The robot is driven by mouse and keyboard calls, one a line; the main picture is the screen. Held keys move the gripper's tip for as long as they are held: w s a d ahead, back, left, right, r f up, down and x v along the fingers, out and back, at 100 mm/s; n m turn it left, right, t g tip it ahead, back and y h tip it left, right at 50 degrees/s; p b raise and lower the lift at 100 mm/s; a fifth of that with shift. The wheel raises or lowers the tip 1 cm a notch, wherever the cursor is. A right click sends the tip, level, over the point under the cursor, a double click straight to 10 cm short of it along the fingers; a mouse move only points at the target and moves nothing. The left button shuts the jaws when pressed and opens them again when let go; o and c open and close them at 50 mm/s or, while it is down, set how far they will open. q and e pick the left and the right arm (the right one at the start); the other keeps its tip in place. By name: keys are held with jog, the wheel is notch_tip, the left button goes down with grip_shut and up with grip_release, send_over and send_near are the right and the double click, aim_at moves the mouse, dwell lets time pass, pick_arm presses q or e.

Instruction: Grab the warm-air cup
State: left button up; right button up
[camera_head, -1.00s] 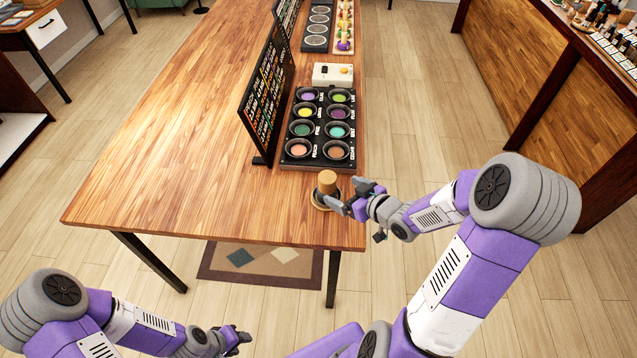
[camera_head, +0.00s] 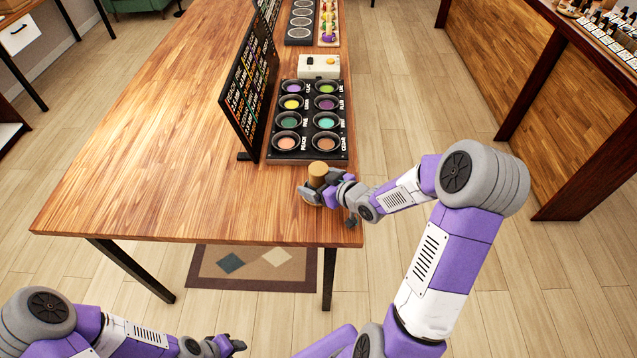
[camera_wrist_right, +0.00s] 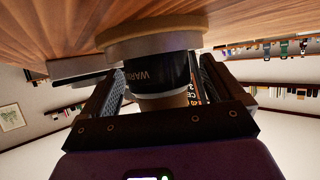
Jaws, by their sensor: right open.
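The warm-air cup (camera_head: 317,170) has a tan top and stands near the table's front right corner. In the right wrist view, which is upside down, the cup (camera_wrist_right: 160,74) shows a dark band lettered "WARM". It stands on a round tan base (camera_wrist_right: 140,42). My right gripper (camera_head: 318,191) is open, with its fingers on either side of the cup; in the wrist view the jaws (camera_wrist_right: 158,88) straddle it with gaps visible. My left gripper (camera_head: 231,344) hangs low at the bottom, away from the table; its jaws are too small to read.
A black tray (camera_head: 308,122) of several coloured cups lies just behind the cup. An upright lettered board (camera_head: 250,95) stands left of it. A white box (camera_head: 319,66) sits behind the tray. The left part of the wooden table (camera_head: 150,190) is clear.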

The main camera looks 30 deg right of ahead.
jog(key=shift+c, duration=0.3)
jog(key=c, duration=1.2)
